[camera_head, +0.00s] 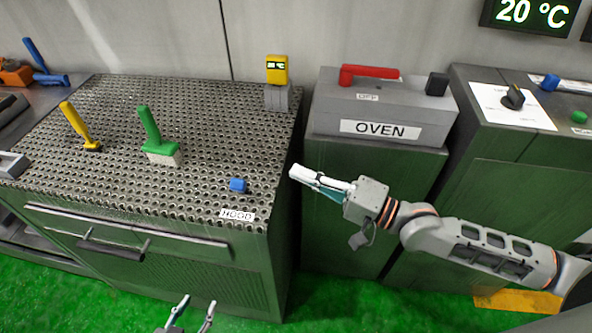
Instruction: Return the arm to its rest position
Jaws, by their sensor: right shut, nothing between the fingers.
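My right arm comes in from the right edge and reaches left across the front of the oven cabinet. Its gripper (302,174) is shut and empty, beside the right edge of the perforated hood table (215,110). My left gripper (194,312) shows only at the bottom edge, with its two fingers spread apart and nothing visible between them. The rest of the left arm is out of view.
The oven box (380,112) with a red handle (369,72) is behind my right gripper. Green floor (350,300) is open in front.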

